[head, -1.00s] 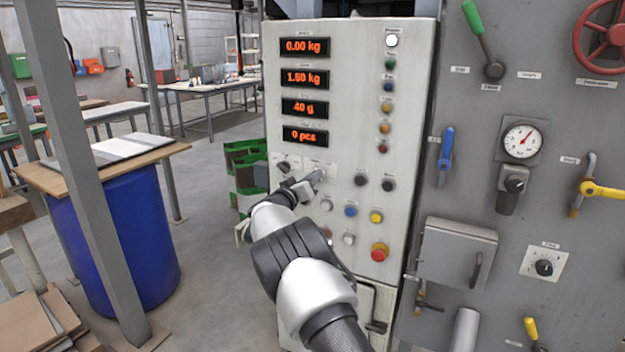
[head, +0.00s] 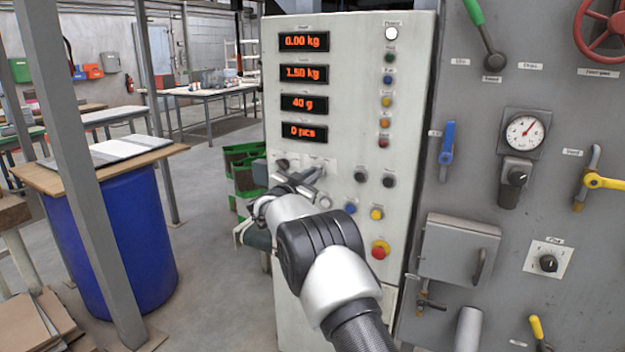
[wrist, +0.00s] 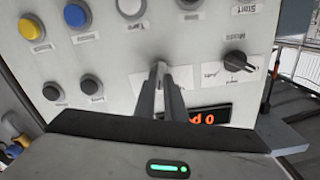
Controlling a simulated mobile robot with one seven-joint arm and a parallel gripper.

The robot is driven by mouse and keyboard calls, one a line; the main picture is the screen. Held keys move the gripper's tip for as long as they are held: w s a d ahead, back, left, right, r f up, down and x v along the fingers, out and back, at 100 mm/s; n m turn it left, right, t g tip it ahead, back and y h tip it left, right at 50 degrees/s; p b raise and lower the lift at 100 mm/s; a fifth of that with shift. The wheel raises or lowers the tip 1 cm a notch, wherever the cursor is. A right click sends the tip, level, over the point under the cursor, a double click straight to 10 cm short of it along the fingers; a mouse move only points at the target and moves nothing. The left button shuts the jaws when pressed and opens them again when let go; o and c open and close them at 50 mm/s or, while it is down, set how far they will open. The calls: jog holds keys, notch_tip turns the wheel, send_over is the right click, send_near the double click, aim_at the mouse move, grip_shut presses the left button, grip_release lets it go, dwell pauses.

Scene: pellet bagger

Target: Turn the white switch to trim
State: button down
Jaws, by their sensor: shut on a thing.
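The white switch (wrist: 160,67) is a small pale knob on a white label plate on the control panel. In the wrist view, which sees the panel upside down, it shows only as a pale tip between my fingers. My gripper (wrist: 161,78) is shut on it, with a dark finger on each side. In the head view my gripper (head: 308,178) is at the same plate, below the displays, and covers the switch. The plate's lettering and the switch's pointing direction are too small or hidden to read.
A black selector knob (wrist: 235,60) sits beside the switch on its own plate. Round buttons are close by, with a blue one (head: 350,208), a yellow one (head: 376,213) and a red stop button (head: 380,250). A green crate (head: 243,170) stands left of the panel.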

jog(key=shift+f+m+b, duration=0.1)
jog(key=shift+m+b, duration=0.4)
jog(key=shift+m, duration=0.6)
jog(key=c, duration=1.8)
grip_release()
jog(key=shift+s, duration=0.1)
jog(key=v, duration=1.7)
jog(key=shift+s+a+p, duration=0.1)
jog(key=shift+s+p, duration=0.1)
jog(key=shift+p, duration=0.1)
